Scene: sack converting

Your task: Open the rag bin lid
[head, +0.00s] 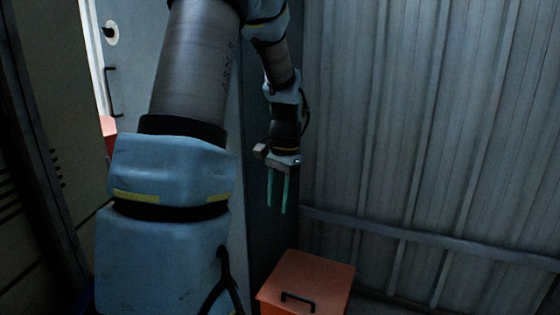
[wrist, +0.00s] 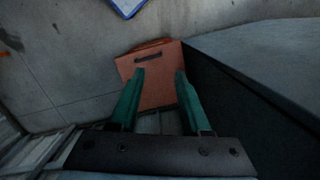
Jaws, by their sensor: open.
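The rag bin appears to be the orange-red box low in the head view, with a flat lid (head: 308,277) that looks shut. A black bar handle (head: 297,299) sits near the lid's front edge. In the wrist view the lid (wrist: 157,92) lies beyond the fingers, with its handle (wrist: 148,57) toward the far edge. My gripper (head: 277,212) points down above the bin, apart from it. Its two green fingers (wrist: 156,73) are spread with nothing between them. The lower part of the bin is cut off in the head view.
A corrugated metal wall (head: 430,120) with a horizontal rail (head: 420,238) stands to the right. A dark panel (wrist: 245,95) stands close beside the bin. A blue-edged object (wrist: 126,6) lies on the floor (wrist: 60,75), where there is bare room. A pale door with a handle (head: 110,92) is at upper left.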

